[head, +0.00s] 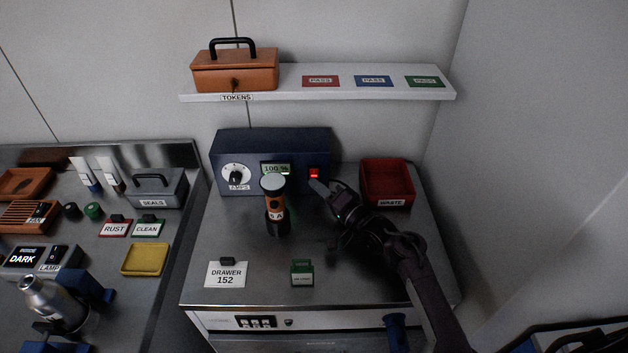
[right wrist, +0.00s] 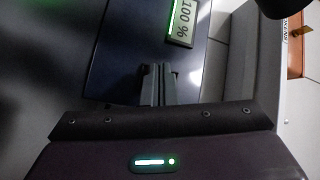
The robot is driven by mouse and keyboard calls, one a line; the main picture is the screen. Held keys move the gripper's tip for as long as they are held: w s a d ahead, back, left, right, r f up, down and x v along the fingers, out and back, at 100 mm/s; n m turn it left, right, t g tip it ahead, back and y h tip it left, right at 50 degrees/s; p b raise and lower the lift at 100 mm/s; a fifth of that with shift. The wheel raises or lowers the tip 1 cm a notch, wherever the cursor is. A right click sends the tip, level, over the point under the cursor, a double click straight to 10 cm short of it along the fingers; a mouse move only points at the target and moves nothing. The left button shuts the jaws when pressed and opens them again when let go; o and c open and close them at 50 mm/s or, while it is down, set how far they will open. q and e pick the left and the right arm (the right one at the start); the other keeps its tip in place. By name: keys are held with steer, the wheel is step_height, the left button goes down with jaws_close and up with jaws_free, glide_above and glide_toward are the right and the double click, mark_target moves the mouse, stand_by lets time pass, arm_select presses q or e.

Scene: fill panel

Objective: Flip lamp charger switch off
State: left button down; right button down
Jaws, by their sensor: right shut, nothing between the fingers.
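The lamp charger (head: 222,178) is a dark blue box at the back of the metal cabinet top, with an AMPS dial and a display (head: 277,169) reading 100 %. Its switch (head: 314,174) glows red at the right of the front face. My right gripper (head: 316,187) is shut and empty, its tips just in front of and below the switch; I cannot tell if they touch. In the right wrist view the shut fingers (right wrist: 157,84) point at the charger's face (right wrist: 128,50), and the switch is not visible.
An orange and black lamp (head: 276,212) marked 5 A stands upright before the charger. A red WASTE bin (head: 387,184) is right of it. A DRAWER 152 card (head: 226,273) and green tag (head: 302,273) lie in front. A shelf (head: 290,80) hangs above.

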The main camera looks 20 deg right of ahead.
steer(key=shift+w+d, duration=0.1)
steer(key=shift+w, duration=0.1)
stand_by(0.6)
steer(key=shift+s+r+p, duration=0.15)
steer(key=shift+s+p, duration=0.3)
steer(key=shift+p, duration=0.15)
steer(key=shift+s+a, duration=0.25)
steer(key=shift+s, duration=0.05)
steer(key=shift+s+p, duration=0.15)
steer(key=shift+p, duration=0.35)
steer(key=s+p, duration=0.2)
steer(key=s+a+r+p, duration=0.1)
steer(key=shift+s, duration=0.15)
steer(key=shift+s+a+p, duration=0.15)
steer(key=shift+s+p, duration=0.3)
